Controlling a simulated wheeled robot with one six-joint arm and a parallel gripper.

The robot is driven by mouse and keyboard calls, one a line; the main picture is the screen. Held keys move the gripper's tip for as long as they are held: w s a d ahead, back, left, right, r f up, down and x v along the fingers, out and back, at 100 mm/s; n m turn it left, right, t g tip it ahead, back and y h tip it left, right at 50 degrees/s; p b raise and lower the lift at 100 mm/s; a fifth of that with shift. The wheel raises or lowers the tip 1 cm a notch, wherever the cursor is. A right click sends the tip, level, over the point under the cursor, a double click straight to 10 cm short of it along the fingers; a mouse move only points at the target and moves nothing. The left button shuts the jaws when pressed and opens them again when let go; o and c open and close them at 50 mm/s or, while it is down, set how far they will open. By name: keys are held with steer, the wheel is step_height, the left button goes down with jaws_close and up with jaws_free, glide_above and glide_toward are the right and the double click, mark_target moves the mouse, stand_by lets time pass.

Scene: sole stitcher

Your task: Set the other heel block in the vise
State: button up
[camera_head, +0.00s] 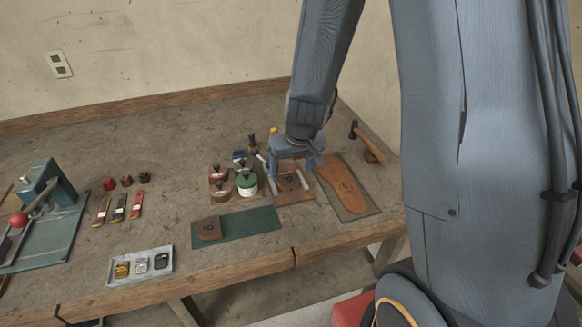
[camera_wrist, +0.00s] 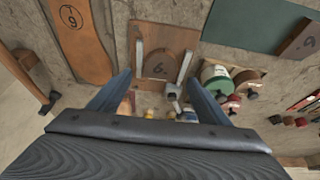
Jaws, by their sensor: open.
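A brown heel block (camera_wrist: 158,65) marked with a numeral lies between the two pale bars of the vise (camera_wrist: 145,33), on its brown board. In the head view my gripper partly hides this vise (camera_head: 294,196). Another brown heel block (camera_head: 207,229) with a numeral lies flat on the left end of the green mat (camera_head: 250,224); it also shows at the right edge of the wrist view (camera_wrist: 302,40). My gripper (camera_wrist: 159,78) is open over the vise, with nothing held. Its fingers are spread either side of the block; their gap above it is unclear.
A tan sole (camera_head: 343,186) on a board and a hammer (camera_head: 370,143) lie right of the vise. Several jars, including a green-lidded one (camera_head: 246,184), crowd its left. A tray (camera_head: 141,265) stands at front left. Bare bench lies around the green mat.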

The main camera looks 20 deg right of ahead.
steer(key=s+r+g+p, duration=0.1)
steer(key=s+r+p, duration=0.4)
steer(key=s+r, duration=0.9)
steer(key=shift+s+r+g, duration=0.4)
steer(key=shift+s, duration=0.65)
steer(key=shift+f, duration=0.1)
step_height(320, 180, down, 12)
steer(key=g+b, duration=0.1)
steer(key=b, duration=0.9)
steer(key=shift+w+r, duration=0.2)
steer(key=shift+w, duration=0.15)
